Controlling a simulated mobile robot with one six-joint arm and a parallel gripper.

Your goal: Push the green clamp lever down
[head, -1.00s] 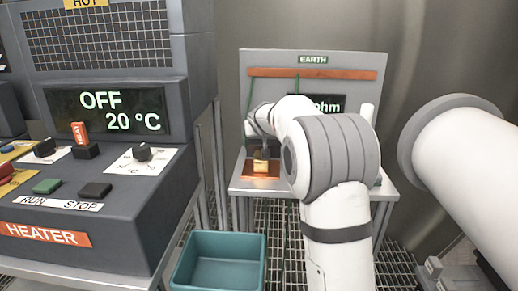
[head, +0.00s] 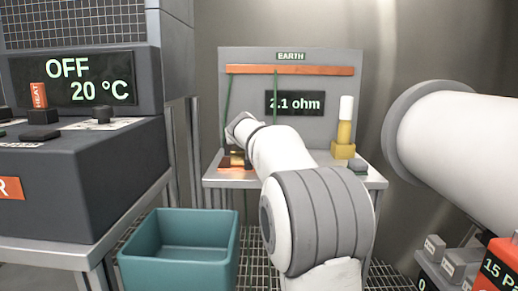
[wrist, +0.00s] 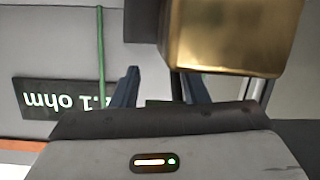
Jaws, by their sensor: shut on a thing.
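In the wrist view the two dark fingers of my gripper (wrist: 158,90) stand a little apart. A small dark green patch, which looks like the clamp lever (wrist: 157,102), shows between them, mostly hidden by the gripper body. The gripper is shut on it. A brass block (wrist: 232,32) is close to the camera; it also shows small in the head view (head: 238,159), over a copper plate (head: 226,162) on the earth bench. In the head view my wrist is just above the block and the fingertips are hidden. I cannot tell the lever's angle.
The EARTH panel (head: 290,68) has a copper bar (head: 290,70), hanging green cables and a display (head: 295,103) reading 2.1 ohm. A yellow post with a white top (head: 345,128) stands at the bench's right. A teal bin (head: 180,265) and heater cabinet (head: 80,180) are left.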

